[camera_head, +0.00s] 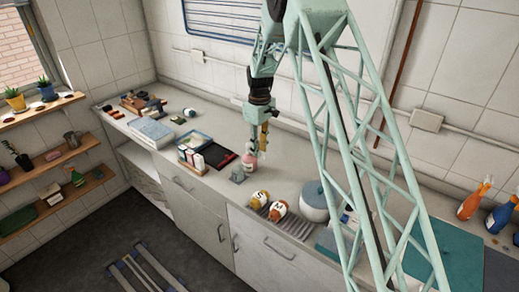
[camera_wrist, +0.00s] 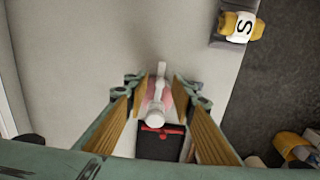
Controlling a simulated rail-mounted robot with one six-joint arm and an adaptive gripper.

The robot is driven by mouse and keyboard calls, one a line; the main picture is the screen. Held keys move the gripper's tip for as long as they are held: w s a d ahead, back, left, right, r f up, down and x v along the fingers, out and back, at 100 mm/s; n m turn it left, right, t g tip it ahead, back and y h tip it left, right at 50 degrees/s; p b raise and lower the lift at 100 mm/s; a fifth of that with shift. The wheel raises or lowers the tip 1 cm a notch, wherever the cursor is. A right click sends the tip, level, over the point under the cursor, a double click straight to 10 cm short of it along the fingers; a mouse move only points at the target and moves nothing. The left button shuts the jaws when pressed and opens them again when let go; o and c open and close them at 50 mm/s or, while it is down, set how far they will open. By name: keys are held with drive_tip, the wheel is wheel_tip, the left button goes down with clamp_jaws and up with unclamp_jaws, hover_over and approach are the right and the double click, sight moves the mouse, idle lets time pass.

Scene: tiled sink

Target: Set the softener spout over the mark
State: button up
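A pink bottle with a white pump spout, which looks like the softener, stands on the grey counter in the head view (camera_head: 248,159). In the wrist view its white spout (camera_wrist: 158,88) and pink body (camera_wrist: 178,98) show between my fingers. My gripper (camera_head: 263,146) points down at the bottle, close beside or over it in the head view. In the wrist view my gripper (camera_wrist: 157,92) is open, with yellow finger pads on either side of the bottle and space on its left. I cannot pick out the mark in either view.
A small grey object (camera_head: 237,175) stands just left of the softener. A round grey pot (camera_head: 314,203) stands right.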

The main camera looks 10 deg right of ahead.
clamp_jaws()
